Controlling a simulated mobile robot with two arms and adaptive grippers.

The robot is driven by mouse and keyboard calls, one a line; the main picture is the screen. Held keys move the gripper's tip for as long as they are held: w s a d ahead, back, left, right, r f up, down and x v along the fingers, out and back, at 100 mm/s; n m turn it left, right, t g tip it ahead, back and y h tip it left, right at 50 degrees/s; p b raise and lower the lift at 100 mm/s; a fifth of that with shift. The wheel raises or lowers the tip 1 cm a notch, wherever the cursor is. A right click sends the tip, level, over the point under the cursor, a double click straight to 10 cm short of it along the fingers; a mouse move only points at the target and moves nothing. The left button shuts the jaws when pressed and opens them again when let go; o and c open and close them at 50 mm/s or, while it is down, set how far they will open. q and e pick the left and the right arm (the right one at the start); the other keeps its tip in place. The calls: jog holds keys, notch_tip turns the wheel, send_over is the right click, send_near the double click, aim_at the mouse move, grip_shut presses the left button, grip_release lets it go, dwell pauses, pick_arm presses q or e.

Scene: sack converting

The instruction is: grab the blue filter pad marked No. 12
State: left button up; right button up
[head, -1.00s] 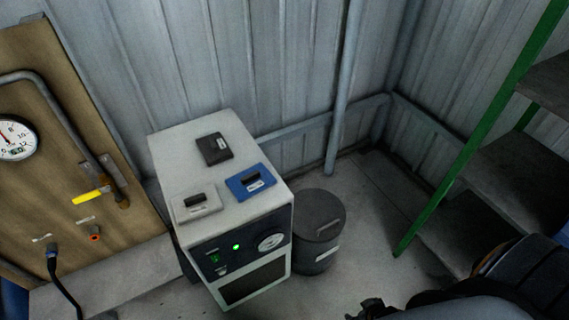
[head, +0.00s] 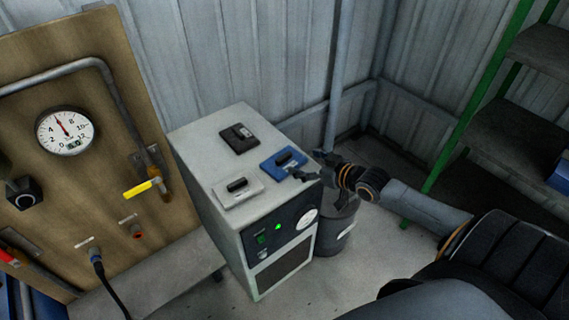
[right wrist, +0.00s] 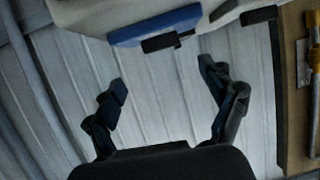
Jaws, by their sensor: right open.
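The blue filter pad (head: 276,163) lies on top of a white cabinet (head: 205,150), near its right edge, with a dark handle and a small label too small to read. A black pad (head: 239,138) lies behind it and a light grey pad (head: 237,192) to its left front. My right gripper (head: 308,168) is open, just right of the blue pad at the cabinet's edge. In the right wrist view, the blue pad (right wrist: 150,27) shows at the top, beyond the spread, empty fingers (right wrist: 162,78). My left gripper is not in view.
A dark lidded bin (head: 336,225) stands right of the cabinet, partly behind my arm. A brown panel (head: 90,190) with a gauge (head: 66,131) and yellow-handled valve (head: 138,189) stands at left. Green-framed shelves (head: 490,110) stand at right. A corrugated wall is behind.

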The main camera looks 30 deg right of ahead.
aim_at(286, 157)
jog(key=x, duration=0.3)
jog(key=shift+w+a+f, duration=0.15)
jog(key=shift+w, duration=0.25)
jog(key=shift+f+b+x, duration=0.2)
jog(key=shift+b+x, duration=0.35)
jog(key=shift+x, duration=2.45)
jog(key=shift+s, duration=0.1)
jog(key=c, duration=1.1)
